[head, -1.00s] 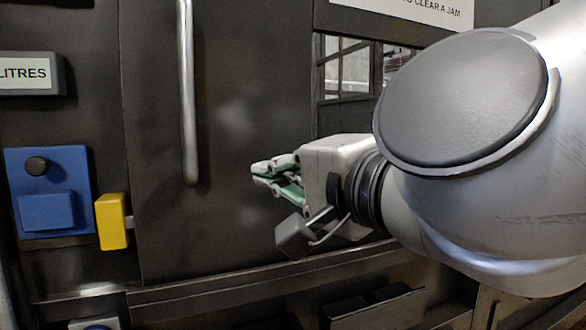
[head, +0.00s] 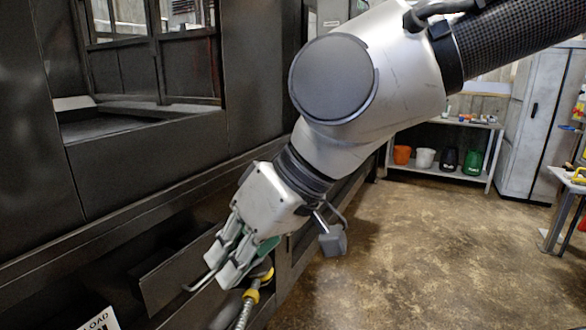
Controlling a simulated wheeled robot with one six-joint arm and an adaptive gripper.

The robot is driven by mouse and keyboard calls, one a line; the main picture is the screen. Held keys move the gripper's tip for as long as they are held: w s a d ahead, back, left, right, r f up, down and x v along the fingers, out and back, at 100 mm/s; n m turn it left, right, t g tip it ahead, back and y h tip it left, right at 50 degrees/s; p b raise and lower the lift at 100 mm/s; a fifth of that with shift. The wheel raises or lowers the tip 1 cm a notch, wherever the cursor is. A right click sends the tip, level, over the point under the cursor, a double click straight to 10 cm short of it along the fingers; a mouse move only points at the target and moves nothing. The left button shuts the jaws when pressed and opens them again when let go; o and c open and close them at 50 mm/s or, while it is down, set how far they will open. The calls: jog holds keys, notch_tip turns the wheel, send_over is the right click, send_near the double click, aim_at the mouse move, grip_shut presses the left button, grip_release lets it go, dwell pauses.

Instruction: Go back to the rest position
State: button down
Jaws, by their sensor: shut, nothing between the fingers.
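My gripper (head: 222,277) is in the middle of the head view, at the end of my arm, pointing down and to the left. Its green-padded fingers are shut with nothing held. It is in front of the lower part of the dark compactor (head: 150,165), by an open bin-like ledge (head: 165,285). A grey hose with yellow fittings (head: 250,298) shows just below the fingertips; I cannot tell whether they touch.
A window opening (head: 135,60) is in the compactor at upper left. A shelf bench (head: 445,122) with several coloured buckets stands at the back. A grey cabinet (head: 530,120) and a table (head: 568,182) stand at right. The brown floor (head: 420,255) between is clear.

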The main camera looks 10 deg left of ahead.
jog(key=w+d+f+m+t+h, duration=0.1)
jog(key=w+d, duration=0.3)
jog(key=d, duration=0.5)
jog(key=w+d+f+m+h, duration=0.15)
jog(key=w+d, duration=0.25)
jog(key=d, duration=0.4)
jog(key=w+d+t+h, duration=0.15)
jog(key=w+d, duration=0.25)
jog(key=d, duration=0.5)
jog(key=s+d+m+t+h, duration=0.1)
jog(key=d+m, duration=0.3)
jog(key=d, duration=0.7)
jog(key=s+d+r+m+t+h, duration=0.1)
jog(key=d+m, duration=0.4)
jog(key=d, duration=0.6)
jog(key=shift+s+d+r+h, duration=0.25)
jog(key=shift+s+h, duration=0.15)
jog(key=shift+h, duration=0.3)
